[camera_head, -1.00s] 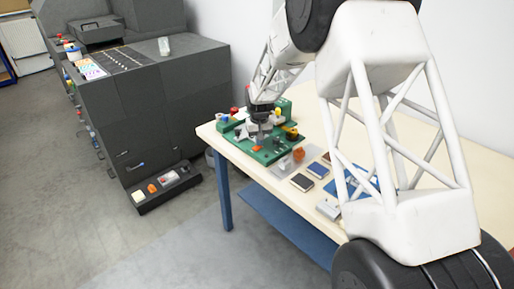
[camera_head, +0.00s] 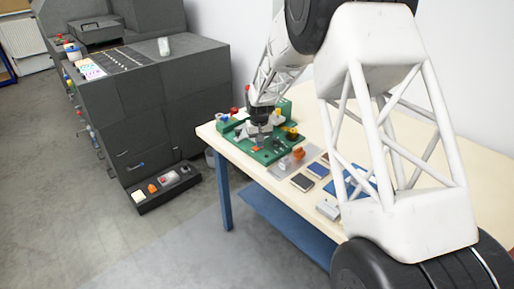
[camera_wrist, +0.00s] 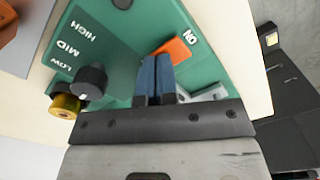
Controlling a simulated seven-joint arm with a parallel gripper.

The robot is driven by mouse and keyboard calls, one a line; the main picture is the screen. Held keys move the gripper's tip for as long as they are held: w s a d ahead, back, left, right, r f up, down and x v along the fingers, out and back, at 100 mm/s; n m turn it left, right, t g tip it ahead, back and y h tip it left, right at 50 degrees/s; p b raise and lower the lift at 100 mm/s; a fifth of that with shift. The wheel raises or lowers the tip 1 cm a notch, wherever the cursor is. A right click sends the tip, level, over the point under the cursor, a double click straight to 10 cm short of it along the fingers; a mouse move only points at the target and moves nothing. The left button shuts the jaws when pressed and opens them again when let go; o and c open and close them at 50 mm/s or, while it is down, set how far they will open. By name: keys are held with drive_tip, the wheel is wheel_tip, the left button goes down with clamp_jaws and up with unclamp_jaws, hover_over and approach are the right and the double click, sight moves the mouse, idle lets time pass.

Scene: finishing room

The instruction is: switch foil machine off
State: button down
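The foil machine is a green unit (camera_head: 268,156) on the table; its green panel (camera_wrist: 115,45) fills much of the wrist view. An orange switch (camera_wrist: 177,46) sits on the panel beside the white letters ON. A black knob (camera_wrist: 89,80) stands by the marks LOW, MID and HIGH. My gripper (camera_wrist: 155,62) has its two blue fingers together, with nothing seen between them. Their tips are at the near side of the orange switch and overlap its edge in the picture; I cannot tell whether they touch. In the head view my gripper (camera_head: 259,134) is over the unit.
A brass knob (camera_wrist: 65,103) is left of the fingers. On the table (camera_head: 240,158) are a grey plate with an orange part (camera_head: 298,153), dark pads (camera_head: 302,182) and a blue mat (camera_head: 350,184). A large dark grey machine (camera_head: 150,105) stands at left, with floor between.

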drive_tip(key=shift+r, duration=3.45)
